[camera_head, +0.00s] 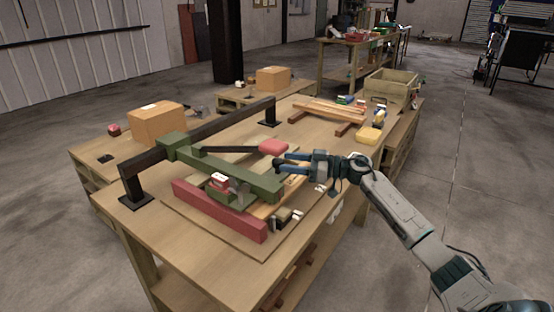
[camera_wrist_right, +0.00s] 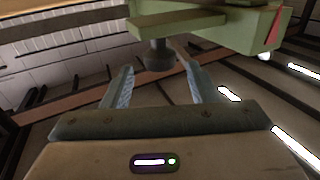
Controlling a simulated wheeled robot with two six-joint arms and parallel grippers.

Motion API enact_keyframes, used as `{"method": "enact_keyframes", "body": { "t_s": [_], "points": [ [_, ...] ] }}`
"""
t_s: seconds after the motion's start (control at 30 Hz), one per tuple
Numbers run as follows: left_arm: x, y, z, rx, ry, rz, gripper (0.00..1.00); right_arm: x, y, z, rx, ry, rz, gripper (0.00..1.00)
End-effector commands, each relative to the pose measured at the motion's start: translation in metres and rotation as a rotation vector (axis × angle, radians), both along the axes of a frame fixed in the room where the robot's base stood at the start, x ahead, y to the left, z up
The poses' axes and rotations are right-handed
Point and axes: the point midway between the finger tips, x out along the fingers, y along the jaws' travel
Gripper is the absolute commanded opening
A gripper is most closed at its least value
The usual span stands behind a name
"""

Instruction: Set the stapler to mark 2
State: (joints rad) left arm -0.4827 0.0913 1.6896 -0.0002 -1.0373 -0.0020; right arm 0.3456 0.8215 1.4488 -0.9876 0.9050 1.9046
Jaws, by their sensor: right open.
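The green stapler arm (camera_head: 232,172) reaches out from a green block (camera_head: 173,140) that sits on a long black rail (camera_head: 225,122). A dark lever with a red grip (camera_head: 272,147) lies above the arm. My right gripper (camera_head: 281,166) is open at the arm's near right end. In the right wrist view, the green body (camera_wrist_right: 200,32) hangs over the open right gripper (camera_wrist_right: 158,76), with a dark round knob (camera_wrist_right: 158,54) between and just beyond the fingertips. Contact cannot be told. No numbered mark is readable. My left gripper is not in view.
A red bar (camera_head: 218,211) lies on the board in front of the arm. Cardboard boxes (camera_head: 155,123) stand behind the rail. Wooden strips (camera_head: 330,110), a yellow block (camera_head: 369,135) and a bin (camera_head: 391,85) are at the table's far right end. Floor right of the table is clear.

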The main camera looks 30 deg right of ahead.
Motion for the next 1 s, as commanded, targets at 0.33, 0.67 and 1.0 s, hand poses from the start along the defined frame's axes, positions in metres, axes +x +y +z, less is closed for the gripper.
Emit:
{"method": "enact_keyframes", "body": {
  "t_s": [0.33,0.67,1.0],
  "points": [
    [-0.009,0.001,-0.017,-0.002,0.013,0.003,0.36,0.028,0.028,0.001,0.001,0.000,0.000,0.53],
    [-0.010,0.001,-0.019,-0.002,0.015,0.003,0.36,0.030,0.030,0.000,0.000,0.001,0.000,0.53],
    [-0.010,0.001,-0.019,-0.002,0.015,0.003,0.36,0.030,0.030,0.000,-0.001,0.001,0.000,0.00]
  ]
}}
